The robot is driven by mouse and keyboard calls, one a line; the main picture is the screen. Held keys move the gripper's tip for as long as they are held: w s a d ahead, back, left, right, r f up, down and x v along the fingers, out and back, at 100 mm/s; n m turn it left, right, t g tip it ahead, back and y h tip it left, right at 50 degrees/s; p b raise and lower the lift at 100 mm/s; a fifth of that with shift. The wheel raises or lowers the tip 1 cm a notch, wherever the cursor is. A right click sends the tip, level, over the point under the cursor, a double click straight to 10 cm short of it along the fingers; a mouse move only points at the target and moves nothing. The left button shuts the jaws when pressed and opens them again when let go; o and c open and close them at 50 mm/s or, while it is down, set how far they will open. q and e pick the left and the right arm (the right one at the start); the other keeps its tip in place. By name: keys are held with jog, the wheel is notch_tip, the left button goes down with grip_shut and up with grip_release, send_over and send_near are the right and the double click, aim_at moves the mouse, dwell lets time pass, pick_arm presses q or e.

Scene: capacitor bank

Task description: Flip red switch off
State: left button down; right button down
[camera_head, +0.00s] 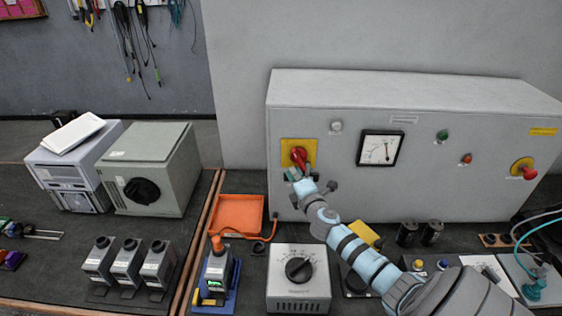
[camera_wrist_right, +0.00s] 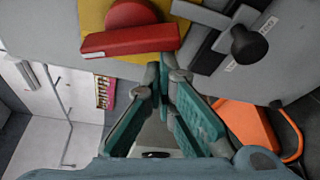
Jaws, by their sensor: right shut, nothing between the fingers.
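The red switch (camera_head: 299,156) is a rotary handle on a yellow plate (camera_head: 285,146) at the left of the large grey cabinet's front. In the right wrist view its red bar (camera_wrist_right: 130,41) lies nearly level, slightly tilted, in front of the yellow plate (camera_wrist_right: 92,14). My right gripper (camera_head: 294,174) is just below the red switch in the head view. In the right wrist view its teal fingers (camera_wrist_right: 166,76) meet at the tips, empty, close to the bar's right end. I cannot tell whether they touch the bar. My left gripper is out of view.
The grey cabinet (camera_head: 450,190) also carries a meter (camera_head: 380,148), a green button (camera_head: 442,135), a red button (camera_head: 466,158) and another red knob (camera_head: 525,170) on yellow. An orange tray (camera_head: 238,199) and a dial box (camera_head: 298,300) stand below on the dark bench.

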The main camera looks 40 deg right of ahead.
jog(key=shift+s+d+f, duration=0.15)
jog(key=shift+s+d, duration=0.15)
jog(key=shift+d, duration=0.1)
dwell(0.6)
jog(key=s+a+b, duration=0.1)
jog(key=s+a, duration=0.5)
jog(key=shift+s+a+f, duration=0.25)
jog(key=shift+s+a, duration=0.05)
jog(key=shift+a, duration=0.1)
dwell(0.3)
jog(key=shift+s, duration=0.1)
